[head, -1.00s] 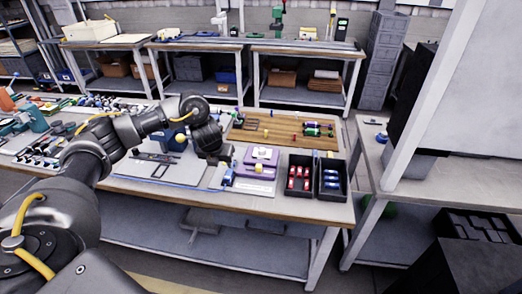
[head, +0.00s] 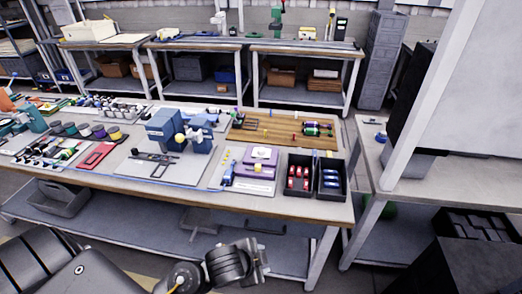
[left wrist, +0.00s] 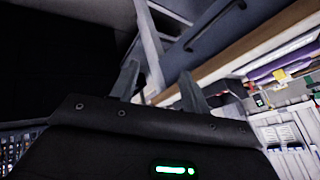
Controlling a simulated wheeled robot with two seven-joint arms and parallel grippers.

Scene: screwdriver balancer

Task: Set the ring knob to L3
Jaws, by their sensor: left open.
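A blue bench unit (head: 162,132) stands on a light plate on the middle workbench in the head view. A pale yellow round knob (head: 180,138) sits on its front, beside a whitish round part (head: 194,135). Which of these is the ring knob, and any L3 mark, is too small to tell. My left gripper (head: 262,262) is low in front of the bench, below its front edge and well apart from the unit. In the left wrist view its two fingers (left wrist: 160,88) are spread with nothing between them. My right gripper is not in view.
The workbench edge (head: 250,207) lies between my left gripper and the unit. Two black bins (head: 328,193) with red and blue parts stand at its right. A purple-and-white fixture (head: 262,155) and a wooden board (head: 270,138) are beside the unit. A lower shelf (head: 190,240) is underneath.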

